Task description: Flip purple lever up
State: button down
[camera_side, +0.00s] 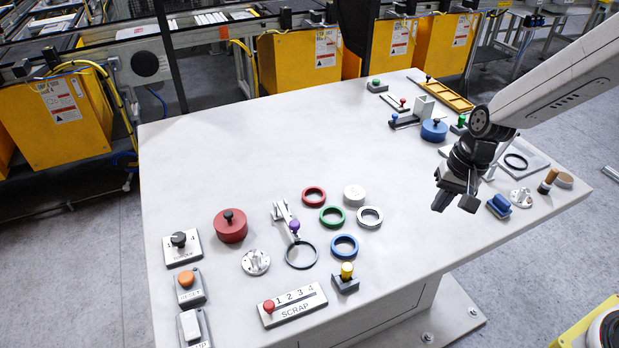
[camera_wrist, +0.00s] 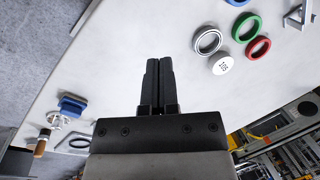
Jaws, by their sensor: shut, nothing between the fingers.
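The purple lever knob (camera_side: 294,226) is on a small metallic lever piece (camera_side: 283,212) at the left-centre of the table in the side view. In the wrist view only part of a metallic piece, probably the same one (camera_wrist: 299,16), shows at the top right edge; the purple knob is not seen there. My gripper (camera_side: 455,203) hangs above the right part of the table, well to the right of the lever and apart from it. Its fingers (camera_wrist: 159,62) are together with nothing between them. Whether the lever is up or down is hard to tell.
Red, green, grey and blue rings (camera_side: 345,246) and a white disc (camera_side: 354,195) lie between the lever and my gripper. A black ring (camera_side: 301,255) is beside the lever. A red knobbed pot (camera_side: 230,226) stands left; a yellow knob (camera_side: 346,271) stands front. The table's back middle is clear.

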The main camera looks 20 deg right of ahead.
aim_at(288, 218)
jog(key=w+a+f+m+y, duration=0.2)
jog(key=w+a+m, duration=0.1)
jog(key=w+a, duration=0.1)
jog(key=w+a+f+m+y, duration=0.2)
jog(key=w+a+m+y, duration=0.1)
jog(key=w+a+m, duration=0.1)
jog(key=w+a+f+m+y, duration=0.2)
jog(key=w+a+m+y, duration=0.1)
jog(key=w+a, duration=0.3)
jog(key=shift+w+a+f+m+g, duration=0.2)
jog(key=shift+a+m+g, duration=0.2)
jog(key=shift+m, duration=0.3)
jog(key=shift+a, duration=0.1)
jog(key=shift+x, duration=4.9)
